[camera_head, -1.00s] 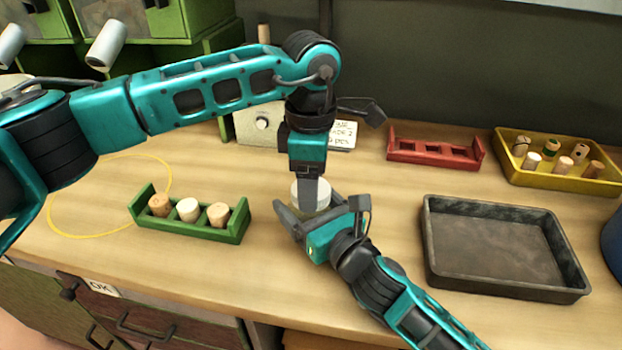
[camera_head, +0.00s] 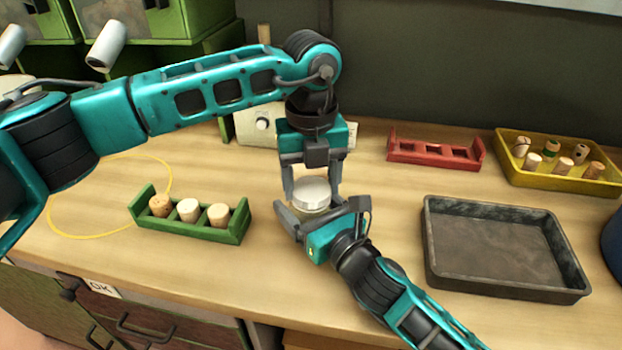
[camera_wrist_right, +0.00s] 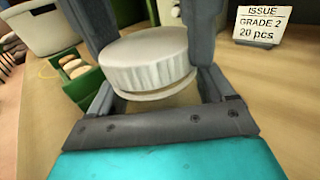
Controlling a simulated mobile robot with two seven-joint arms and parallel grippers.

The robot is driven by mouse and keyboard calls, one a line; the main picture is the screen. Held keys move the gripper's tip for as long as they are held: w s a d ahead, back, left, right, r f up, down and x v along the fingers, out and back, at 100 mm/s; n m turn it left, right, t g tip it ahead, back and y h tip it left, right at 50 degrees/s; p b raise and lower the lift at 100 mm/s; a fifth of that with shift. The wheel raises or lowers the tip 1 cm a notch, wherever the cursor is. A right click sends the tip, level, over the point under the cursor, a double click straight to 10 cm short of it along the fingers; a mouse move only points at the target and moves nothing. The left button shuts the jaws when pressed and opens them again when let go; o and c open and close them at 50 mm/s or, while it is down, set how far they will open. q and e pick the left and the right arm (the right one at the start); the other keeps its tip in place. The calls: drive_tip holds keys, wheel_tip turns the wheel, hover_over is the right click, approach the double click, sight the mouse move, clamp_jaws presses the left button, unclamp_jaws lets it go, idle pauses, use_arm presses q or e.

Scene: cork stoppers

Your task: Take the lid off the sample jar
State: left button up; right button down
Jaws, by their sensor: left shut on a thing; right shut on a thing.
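The white, ribbed lid (camera_head: 312,192) sits at the top of the sample jar, near the middle of the bench. It also shows large in the right wrist view (camera_wrist_right: 146,62). My left gripper (camera_head: 313,184) points down from above, shut on the lid with one finger on each side. My right gripper (camera_head: 320,212) comes from the front right and is shut around the jar's body, below the lid. A beige strip of the jar (camera_wrist_right: 160,98) shows under the lid; most of the body is hidden. I cannot tell whether the lid is still seated.
A green rack (camera_head: 190,228) with three corks stands left. A grey tray (camera_head: 505,283) is right, with a red rack (camera_head: 435,152) and a yellow tray (camera_head: 561,181) of corks behind. A sign card (camera_wrist_right: 258,22) stands behind the jar.

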sight(312, 188)
use_arm(q)
drive_tip(key=n, duration=0.3)
drive_tip(key=shift+n, duration=0.4)
use_arm(e)
drive_tip(key=shift+f, duration=0.1)
use_arm(q)
drive_tip(key=n, duration=0.5)
drive_tip(key=shift+r, duration=0.15)
drive_tip(key=shift+r, duration=1)
drive_tip(key=shift+r, duration=2)
use_arm(e)
unclamp_jaws()
